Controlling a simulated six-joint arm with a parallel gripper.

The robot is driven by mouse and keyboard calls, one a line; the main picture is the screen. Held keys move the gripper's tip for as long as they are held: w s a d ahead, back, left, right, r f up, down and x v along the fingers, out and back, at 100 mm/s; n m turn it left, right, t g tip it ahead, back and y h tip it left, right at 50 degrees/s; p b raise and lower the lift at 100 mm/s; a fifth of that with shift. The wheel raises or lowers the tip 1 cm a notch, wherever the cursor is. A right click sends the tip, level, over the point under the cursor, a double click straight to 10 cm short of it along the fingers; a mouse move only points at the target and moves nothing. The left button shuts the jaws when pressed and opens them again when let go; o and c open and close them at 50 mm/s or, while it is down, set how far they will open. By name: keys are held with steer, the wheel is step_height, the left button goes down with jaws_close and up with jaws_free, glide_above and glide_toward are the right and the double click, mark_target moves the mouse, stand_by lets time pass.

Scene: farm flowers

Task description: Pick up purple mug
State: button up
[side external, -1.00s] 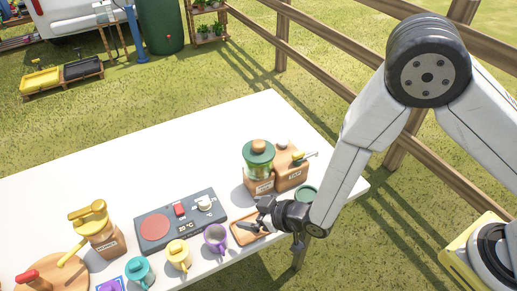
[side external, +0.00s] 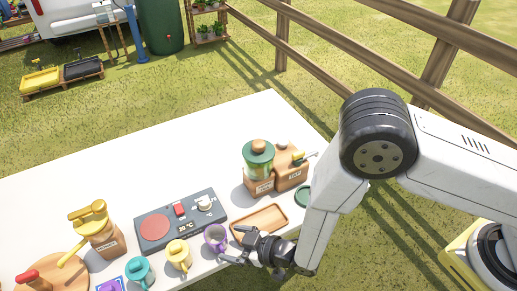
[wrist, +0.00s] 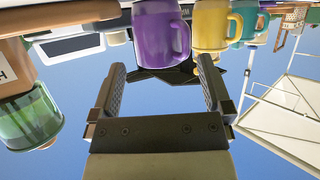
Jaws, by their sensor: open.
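The purple mug (side external: 216,238) stands upright on the white table, between the yellow mug and a wooden tray. In the wrist view the picture is upside down and the purple mug (wrist: 158,36) hangs at the top, with its handle on the right. My gripper (side external: 236,248) is low at the front of the table, just right of the purple mug. In the wrist view my gripper (wrist: 160,85) has its two fingers wide apart with nothing between them. The mug lies beyond the fingertips, roughly in line with the gap.
The yellow mug (side external: 179,255) and teal mug (side external: 140,271) stand left of the purple one. The wooden tray (side external: 262,221) is close to my gripper. A green-lidded grinder (side external: 258,165) stands farther back. The table's (side external: 110,170) back left is clear.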

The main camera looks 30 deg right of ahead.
mark_target(226, 239)
steer(key=shift+w+a+f, duration=0.15)
steer(key=shift+w, duration=0.05)
steer(key=shift+w+a, duration=0.1)
steer(key=shift+w, duration=0.05)
steer(key=shift+x, duration=2.45)
steer(key=c, duration=1.2)
steer(key=shift+o, duration=0.2)
